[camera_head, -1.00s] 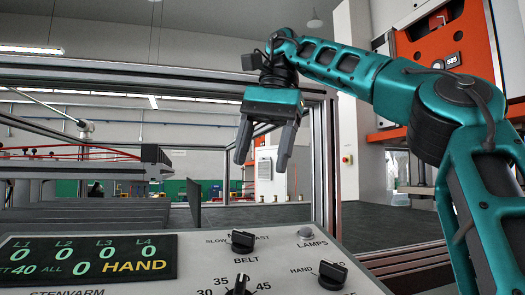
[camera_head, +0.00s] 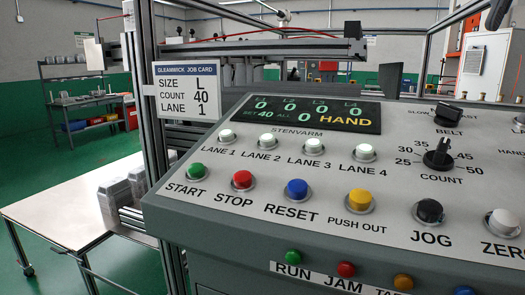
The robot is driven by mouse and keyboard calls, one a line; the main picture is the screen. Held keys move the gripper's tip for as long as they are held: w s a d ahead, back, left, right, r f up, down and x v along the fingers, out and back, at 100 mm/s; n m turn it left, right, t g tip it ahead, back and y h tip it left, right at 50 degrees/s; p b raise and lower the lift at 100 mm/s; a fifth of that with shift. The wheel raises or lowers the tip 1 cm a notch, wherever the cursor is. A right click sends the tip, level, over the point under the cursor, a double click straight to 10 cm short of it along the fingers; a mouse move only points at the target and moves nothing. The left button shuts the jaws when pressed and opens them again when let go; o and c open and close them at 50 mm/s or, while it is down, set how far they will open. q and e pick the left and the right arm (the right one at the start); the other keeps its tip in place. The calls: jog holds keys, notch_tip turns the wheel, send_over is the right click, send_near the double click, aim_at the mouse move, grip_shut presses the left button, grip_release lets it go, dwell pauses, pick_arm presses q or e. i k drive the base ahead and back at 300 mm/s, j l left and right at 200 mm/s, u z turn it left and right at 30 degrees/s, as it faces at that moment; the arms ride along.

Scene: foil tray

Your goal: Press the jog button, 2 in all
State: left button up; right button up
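The black JOG button (camera_head: 429,211) is on the front row of the sloping grey control panel (camera_head: 330,235), right of the yellow PUSH OUT button (camera_head: 360,202) and left of the white ZERO button (camera_head: 503,222). Nothing covers or touches it. A dark tip, apparently a finger of my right gripper (camera_head: 498,12), shows at the top right edge, above and apart from the panel. The rest of that gripper is out of frame, so its opening is hidden. My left gripper is not in view.
The display (camera_head: 318,114) shows zeros, SET 40 and HAND. Green START (camera_head: 196,172), red STOP (camera_head: 242,181) and blue RESET (camera_head: 297,190) buttons share JOG's row. BELT (camera_head: 448,112) and COUNT (camera_head: 438,155) knobs stand behind JOG. The job card (camera_head: 187,90) reads L, 40, 1.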

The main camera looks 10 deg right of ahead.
aim_at(431, 209)
jog(key=k, duration=1.3)
